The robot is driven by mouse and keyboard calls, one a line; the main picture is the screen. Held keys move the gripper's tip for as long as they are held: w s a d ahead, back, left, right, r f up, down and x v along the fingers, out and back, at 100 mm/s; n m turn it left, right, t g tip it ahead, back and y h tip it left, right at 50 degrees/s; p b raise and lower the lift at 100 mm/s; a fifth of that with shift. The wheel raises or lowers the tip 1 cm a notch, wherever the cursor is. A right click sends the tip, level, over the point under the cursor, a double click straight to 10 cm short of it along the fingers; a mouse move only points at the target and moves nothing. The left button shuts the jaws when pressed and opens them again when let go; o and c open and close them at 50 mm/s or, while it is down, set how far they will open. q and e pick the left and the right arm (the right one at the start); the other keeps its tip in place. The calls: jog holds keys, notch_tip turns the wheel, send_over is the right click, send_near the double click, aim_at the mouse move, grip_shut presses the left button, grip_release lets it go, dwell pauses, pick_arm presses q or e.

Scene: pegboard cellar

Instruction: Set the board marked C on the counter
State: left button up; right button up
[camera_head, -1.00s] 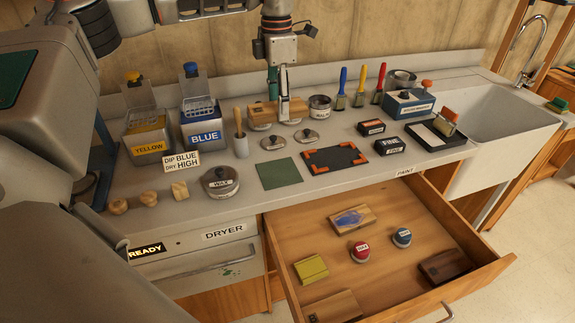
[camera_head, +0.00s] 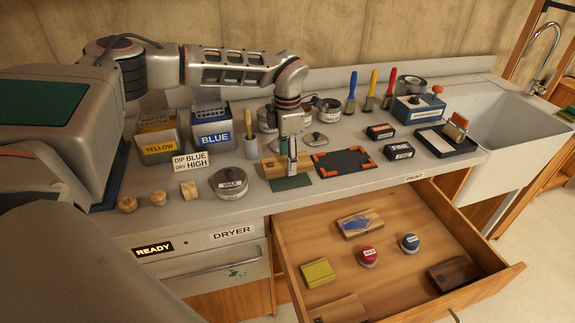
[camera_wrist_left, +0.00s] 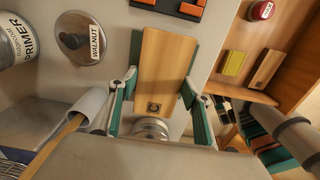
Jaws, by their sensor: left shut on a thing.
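My left gripper (camera_head: 291,166) is shut on a light wooden board (camera_head: 272,170) over the green mat (camera_head: 290,183) on the counter (camera_head: 330,199). The board fills the middle of the left wrist view (camera_wrist_left: 165,70) and its mark, a C, shows at its near end. The gripper's green fingers (camera_wrist_left: 158,100) stand on either side of the board. I cannot tell whether the board touches the mat. The mat is partly hidden under board and gripper.
A brush cup (camera_head: 251,147) and tins stand behind. The open drawer (camera_head: 400,240) below holds blocks and small jars. The sink (camera_head: 515,130) is at right.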

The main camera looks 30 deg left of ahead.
pick_arm(q)
notch_tip(320, 180, down, 3)
jog(key=shift+r, duration=0.2)
jog(key=shift+f, duration=0.1)
jog(key=o, duration=1.2)
jog(key=shift+f, duration=0.1)
jog(key=shift+c, duration=0.2)
jog(key=shift+r, duration=0.45)
notch_tip(320, 180, up, 12)
jog(key=shift+f, duration=0.25)
jog(key=shift+f, duration=0.1)
